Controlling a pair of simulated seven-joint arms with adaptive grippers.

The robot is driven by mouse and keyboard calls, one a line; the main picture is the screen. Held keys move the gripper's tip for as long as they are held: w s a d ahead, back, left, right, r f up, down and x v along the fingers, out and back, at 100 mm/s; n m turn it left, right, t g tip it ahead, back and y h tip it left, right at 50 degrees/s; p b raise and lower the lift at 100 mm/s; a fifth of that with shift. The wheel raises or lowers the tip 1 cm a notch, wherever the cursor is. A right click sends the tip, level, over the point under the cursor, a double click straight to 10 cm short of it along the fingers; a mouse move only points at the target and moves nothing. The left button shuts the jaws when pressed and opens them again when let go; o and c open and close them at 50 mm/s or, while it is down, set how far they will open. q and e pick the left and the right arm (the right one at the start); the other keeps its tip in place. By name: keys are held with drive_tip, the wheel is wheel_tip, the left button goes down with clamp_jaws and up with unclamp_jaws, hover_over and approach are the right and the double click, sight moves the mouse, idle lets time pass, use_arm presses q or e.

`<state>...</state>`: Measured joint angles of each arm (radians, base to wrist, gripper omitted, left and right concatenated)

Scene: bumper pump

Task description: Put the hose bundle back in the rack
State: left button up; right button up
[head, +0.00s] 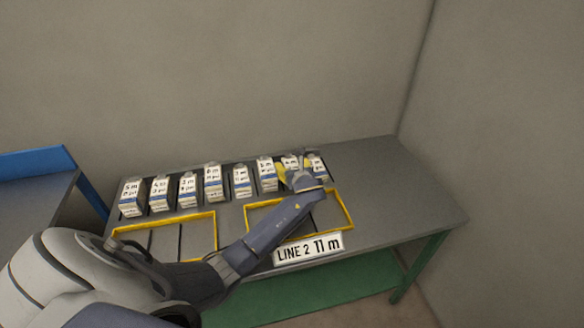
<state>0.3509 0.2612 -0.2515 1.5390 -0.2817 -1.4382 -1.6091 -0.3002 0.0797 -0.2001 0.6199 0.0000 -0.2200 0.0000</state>
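My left arm reaches across the table from the lower left. My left gripper (287,174) is at the right part of a row of white labelled bundles, close to the last few. Its fingers are small and partly hidden by my wrist, so I cannot tell whether they are open or hold anything. The bundles, such as the leftmost one (132,197) and a middle one (241,181), stand side by side along the back of the table. The rack under them is hard to make out. The rightmost bundle (316,166) is just beyond my gripper. My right gripper is not in view.
A grey table (400,205) with green legs is clear at its right end. A left yellow frame (213,238) and a right yellow frame (349,212) lie in front of the row. A "LINE 2 11 m" sign (308,249) is at the front edge. A blue-edged surface (35,163) stands left.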

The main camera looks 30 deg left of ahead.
use_arm(q)
drive_tip(key=shift+r, duration=0.1)
drive_tip(key=shift+s+d+r, duration=0.1)
drive_tip(key=shift+d, duration=0.05)
drive_tip(key=v, duration=1.1)
drive_tip(key=shift+s+d+r, duration=0.15)
drive_tip(key=shift+s+r, duration=0.05)
drive_tip(key=shift+s, duration=0.05)
